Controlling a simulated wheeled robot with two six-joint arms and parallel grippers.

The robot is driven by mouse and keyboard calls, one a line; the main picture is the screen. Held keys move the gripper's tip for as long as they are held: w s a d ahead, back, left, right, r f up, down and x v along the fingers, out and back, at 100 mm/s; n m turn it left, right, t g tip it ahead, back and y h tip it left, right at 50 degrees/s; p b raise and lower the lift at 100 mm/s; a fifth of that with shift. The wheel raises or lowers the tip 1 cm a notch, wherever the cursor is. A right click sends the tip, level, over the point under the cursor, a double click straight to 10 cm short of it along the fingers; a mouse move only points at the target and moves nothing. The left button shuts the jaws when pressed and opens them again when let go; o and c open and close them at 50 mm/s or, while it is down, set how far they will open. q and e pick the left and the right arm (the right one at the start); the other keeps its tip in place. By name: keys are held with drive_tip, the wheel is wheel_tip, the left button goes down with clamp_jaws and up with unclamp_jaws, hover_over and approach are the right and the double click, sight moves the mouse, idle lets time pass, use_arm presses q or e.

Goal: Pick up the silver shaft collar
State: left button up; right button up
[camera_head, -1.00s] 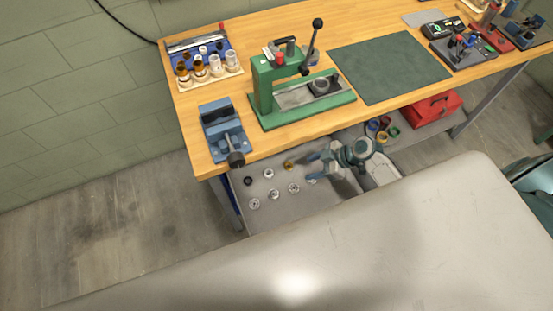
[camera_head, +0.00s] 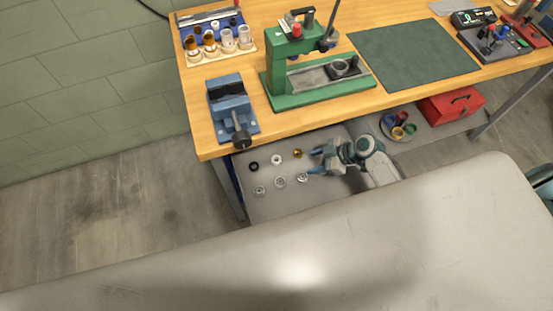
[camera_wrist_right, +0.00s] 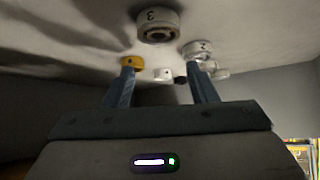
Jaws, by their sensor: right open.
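The silver shaft collar (camera_head: 276,160), a small pale ring, lies on the lower shelf between a black ring (camera_head: 254,166) and a gold ring (camera_head: 297,154). In the right wrist view the silver collar (camera_wrist_right: 163,74) shows small beyond the fingertips, with the gold ring (camera_wrist_right: 132,63) to its left. My right gripper (camera_head: 313,161) is open and empty, just right of the rings; its two fingers also show in the right wrist view (camera_wrist_right: 160,76). The gold ring is nearer the gripper than the silver collar. My left gripper is out of view.
Silver numbered rings lie in the front row; the one marked 3 (camera_head: 302,178) is close to my fingers and looms large in the wrist view (camera_wrist_right: 158,25). The wooden bench top (camera_head: 205,140) overhangs the shelf (camera_head: 330,195). A red toolbox (camera_head: 450,105) stands right.

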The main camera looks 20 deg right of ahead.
drive_tip(key=p, duration=0.2)
approach(281, 162)
drive_tip(key=shift+w+a+f, duration=0.15)
drive_tip(key=shift+f, duration=0.7)
drive_tip(key=shift+w+a+f, duration=0.1)
drive_tip(key=shift+w+a, duration=0.1)
drive_tip(key=shift+a, duration=0.25)
drive_tip(key=a, duration=0.1)
drive_tip(key=w+a+p, duration=0.1)
drive_tip(key=a+p, duration=0.1)
drive_tip(key=shift+w+a, duration=0.1)
drive_tip(key=shift+w, duration=0.25)
drive_tip(key=shift+x, duration=1.15)
drive_tip(key=shift+w+a+f, duration=0.1)
drive_tip(key=shift+a+f, duration=0.05)
drive_tip(key=shift+f, duration=0.2)
drive_tip(key=c, duration=1)
drive_tip(key=shift+c, duration=0.3)
drive_tip(key=shift+r, duration=0.1)
